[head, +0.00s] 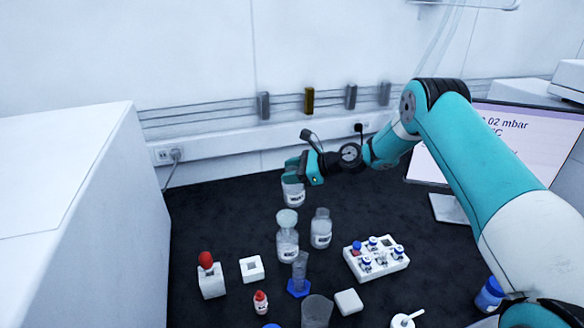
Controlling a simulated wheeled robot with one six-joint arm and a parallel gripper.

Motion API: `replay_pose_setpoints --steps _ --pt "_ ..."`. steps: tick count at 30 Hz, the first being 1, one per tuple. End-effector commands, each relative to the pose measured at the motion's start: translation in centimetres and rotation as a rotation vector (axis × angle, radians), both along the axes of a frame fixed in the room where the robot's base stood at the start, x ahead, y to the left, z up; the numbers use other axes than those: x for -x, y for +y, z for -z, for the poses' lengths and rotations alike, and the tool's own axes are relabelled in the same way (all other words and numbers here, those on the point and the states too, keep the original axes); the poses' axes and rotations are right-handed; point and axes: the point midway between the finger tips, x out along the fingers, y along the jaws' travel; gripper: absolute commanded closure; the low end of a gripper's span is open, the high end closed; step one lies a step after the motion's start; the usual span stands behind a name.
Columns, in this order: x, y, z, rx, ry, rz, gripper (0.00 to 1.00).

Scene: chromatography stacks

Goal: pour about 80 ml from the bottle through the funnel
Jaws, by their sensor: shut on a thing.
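My gripper (300,174) is shut on a clear glass bottle (293,193) with a white label, at the back of the dark bench. The bottle looks about upright; its top is hidden by the jaws. I cannot tell whether its base is off the bench. A pale funnel (287,217) sits in the mouth of a second labelled clear bottle (287,246), nearer me and slightly left of the held bottle. The liquid level in the held bottle is too small to read.
Another clear bottle (321,230) stands right of the funnel. A blue-based cylinder (299,272), beaker (317,312), red-capped dropper bottle (261,303), white vial rack (361,272) and red-topped block (210,283) stand nearby. A monitor (448,174) is behind my arm.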

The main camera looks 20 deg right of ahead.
Motion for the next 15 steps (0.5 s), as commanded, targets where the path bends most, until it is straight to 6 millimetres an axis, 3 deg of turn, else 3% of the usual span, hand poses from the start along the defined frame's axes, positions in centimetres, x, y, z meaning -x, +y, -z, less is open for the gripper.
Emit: replay_pose_setpoints --steps 8,15 --pt "1.3 0.9 0.2 0.071 -0.124 -0.001 1.00" --pt "1.3 0.7 0.0 0.070 -0.124 -0.001 1.00"
